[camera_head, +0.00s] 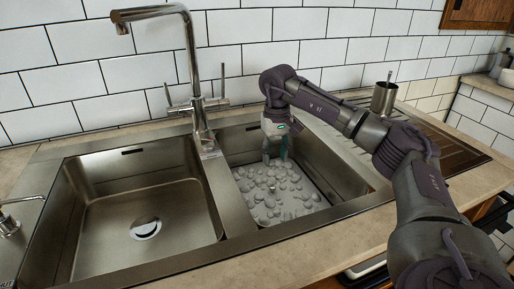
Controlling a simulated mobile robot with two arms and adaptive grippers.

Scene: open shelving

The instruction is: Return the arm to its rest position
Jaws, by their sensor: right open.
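My right arm comes in from the right edge and bends down over the right sink basin (340,183). My right gripper (276,160) points down at the back of this basin, its two fingers apart. I see nothing between the fingers. Below it, many small pale grey rounded lumps (270,195) cover the basin floor; I cannot tell what they are. My left gripper is not in view.
A tall metal faucet (194,75) stands between the basins, left of my gripper. The left basin (150,205) is empty. A metal cup (383,99) holding something thin stands behind my right forearm. The tiled wall (290,30) closes off the back.

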